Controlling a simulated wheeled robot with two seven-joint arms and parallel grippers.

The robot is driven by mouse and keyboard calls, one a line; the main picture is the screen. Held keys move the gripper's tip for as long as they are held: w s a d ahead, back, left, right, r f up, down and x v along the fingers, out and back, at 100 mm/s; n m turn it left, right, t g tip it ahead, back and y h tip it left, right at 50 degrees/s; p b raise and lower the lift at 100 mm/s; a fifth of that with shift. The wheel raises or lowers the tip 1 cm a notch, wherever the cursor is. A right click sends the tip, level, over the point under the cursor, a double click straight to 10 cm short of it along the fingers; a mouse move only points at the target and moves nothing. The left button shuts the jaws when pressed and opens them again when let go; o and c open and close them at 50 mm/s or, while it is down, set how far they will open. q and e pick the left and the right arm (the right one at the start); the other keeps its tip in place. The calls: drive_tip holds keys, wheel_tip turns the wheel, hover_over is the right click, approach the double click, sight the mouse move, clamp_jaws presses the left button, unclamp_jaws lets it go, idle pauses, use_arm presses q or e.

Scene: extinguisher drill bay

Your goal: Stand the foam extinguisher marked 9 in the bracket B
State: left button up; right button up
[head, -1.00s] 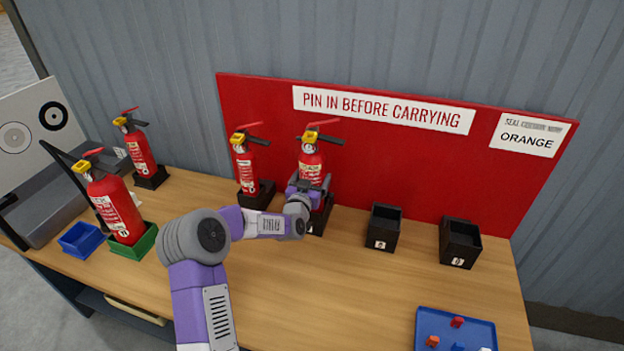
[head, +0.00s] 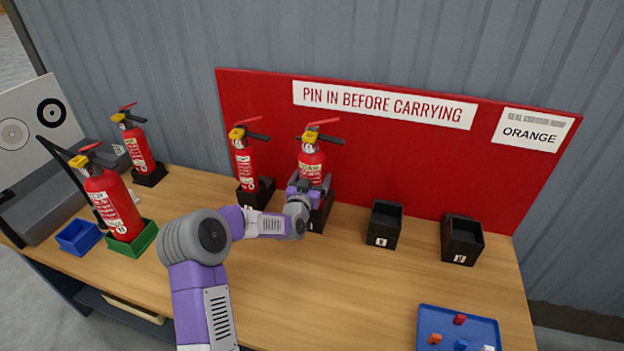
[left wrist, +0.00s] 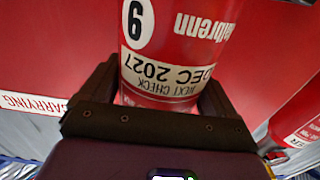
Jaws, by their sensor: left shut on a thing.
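The red foam extinguisher marked 9 (head: 312,163) stands upright at the back of the bench, with a yellow part and a red lever on top. Its 9 label shows in the left wrist view (left wrist: 138,22). My left gripper (head: 308,187) is shut around its lower body, and the dark fingers sit on both sides of it in the left wrist view (left wrist: 160,95). A black bracket (head: 321,218) is directly below it. My gripper hides the extinguisher's base and most of that bracket, so I cannot tell how deep it sits or read the bracket's letter.
Two empty black brackets (head: 384,226) (head: 461,240) stand to the right, their letters too small to read. Another extinguisher (head: 244,162) stands close left. More extinguishers (head: 136,148) (head: 110,205), a blue bin (head: 79,238) and a blue tray (head: 430,312) are on the bench.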

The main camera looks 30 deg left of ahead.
use_arm(q)
drive_tip(key=shift+w+r, duration=0.1)
drive_tip(key=shift+r, duration=0.45)
drive_tip(key=o, duration=1.3)
drive_tip(key=shift+o, duration=0.2)
drive_tip(key=v, duration=0.8)
drive_tip(key=shift+f+p, duration=0.15)
drive_tip(key=shift+p, duration=0.3)
drive_tip(key=shift+w, duration=0.1)
